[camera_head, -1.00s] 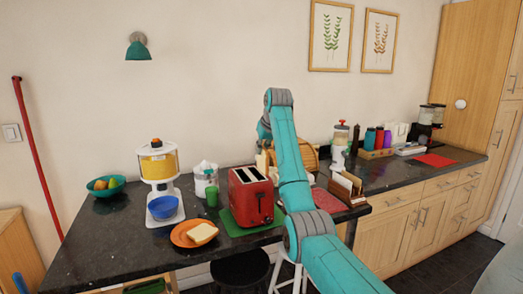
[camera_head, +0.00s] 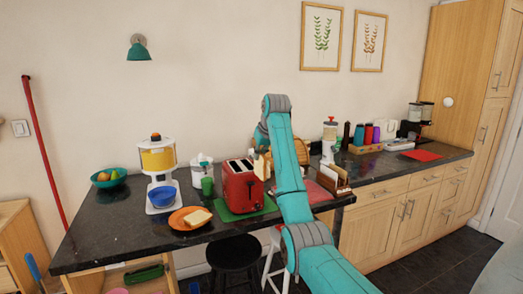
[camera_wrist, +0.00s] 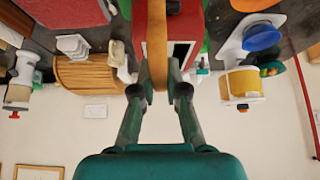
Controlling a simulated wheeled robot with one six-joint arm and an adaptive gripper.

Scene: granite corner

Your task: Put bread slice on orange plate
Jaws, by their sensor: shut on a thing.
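The orange plate (camera_head: 176,222) lies on the counter left of the red toaster, with one bread slice (camera_head: 200,217) on it. My gripper (camera_wrist: 160,75) is shut on another bread slice (camera_wrist: 156,38), seen edge-on as a brown strip between the fingers. In the head view this held slice (camera_head: 262,166) shows as a pale shape by the right side of the red toaster (camera_head: 243,188). The gripper itself is mostly hidden there behind my arm. In the wrist view the toaster (camera_wrist: 187,24) is just beyond the slice; I cannot tell whether they touch.
A green cup (camera_head: 207,187), a juice dispenser (camera_head: 157,160) and a blue bowl (camera_head: 163,196) stand behind the plate. A teal fruit bowl (camera_head: 108,178) is far left. A napkin holder (camera_head: 332,183) stands right of my arm. The counter's front left (camera_head: 110,235) is clear.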

